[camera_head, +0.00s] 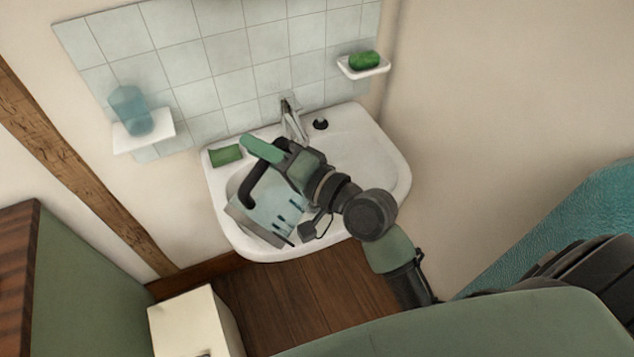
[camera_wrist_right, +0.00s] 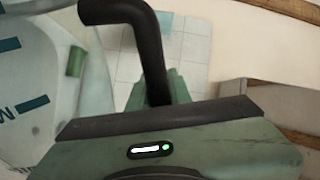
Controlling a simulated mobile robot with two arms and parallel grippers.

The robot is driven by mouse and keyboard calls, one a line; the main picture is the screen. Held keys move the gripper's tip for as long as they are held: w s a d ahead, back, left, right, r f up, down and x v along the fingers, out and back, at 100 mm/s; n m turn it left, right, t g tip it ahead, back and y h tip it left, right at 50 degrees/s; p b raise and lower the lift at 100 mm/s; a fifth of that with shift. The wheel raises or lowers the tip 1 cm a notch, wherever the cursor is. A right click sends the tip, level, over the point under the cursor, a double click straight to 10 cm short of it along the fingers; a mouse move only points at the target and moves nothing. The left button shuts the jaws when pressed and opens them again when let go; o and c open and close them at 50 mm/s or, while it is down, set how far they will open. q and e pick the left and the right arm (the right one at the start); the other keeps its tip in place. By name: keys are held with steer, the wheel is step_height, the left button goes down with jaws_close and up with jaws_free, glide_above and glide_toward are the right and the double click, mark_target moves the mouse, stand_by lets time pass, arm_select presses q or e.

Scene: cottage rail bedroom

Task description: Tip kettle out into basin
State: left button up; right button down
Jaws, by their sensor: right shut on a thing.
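The kettle (camera_head: 270,212) has a pale bluish body with dark marks and a dark handle. It is tilted over the front left part of the white basin (camera_head: 392,165). My right gripper (camera_head: 268,158) reaches in from the right and is shut on the kettle's handle. In the right wrist view the dark handle (camera_wrist_right: 150,55) runs down to my gripper and the marked kettle body (camera_wrist_right: 28,70) fills the left. The kettle and my arm hide much of the bowl. No water stream can be made out. My left gripper is out of view.
A tap (camera_head: 291,120) and a black stopper (camera_head: 320,124) are at the basin's back. A green block (camera_head: 226,156) lies on its left rim. A cream cabinet (camera_head: 192,325) stands in front at left.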

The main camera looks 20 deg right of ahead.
steer(key=shift+w+d+f+m+b, duration=0.2)
steer(key=shift+w+d+m+b, duration=0.25)
steer(key=shift+d, duration=0.35)
steer(key=shift+w+d+f+m+b, duration=0.2)
steer(key=shift+w+d+b, duration=0.1)
steer(key=shift+d, duration=0.15)
steer(key=shift+w+d+f+m+b, duration=0.2)
steer(key=shift+w+d+b, duration=0.1)
steer(key=shift+d, duration=0.15)
stand_by(0.4)
steer(key=shift+w+d+f+m+p, duration=0.1)
steer(key=shift+w+d+m+p, duration=0.15)
steer(key=shift+d+m, duration=0.2)
steer(key=shift+w+d+f+m+p, duration=0.15)
steer(key=shift+w+d+m, duration=0.2)
steer(key=shift+d, duration=0.2)
stand_by(1.5)
steer(key=shift+r, duration=0.1)
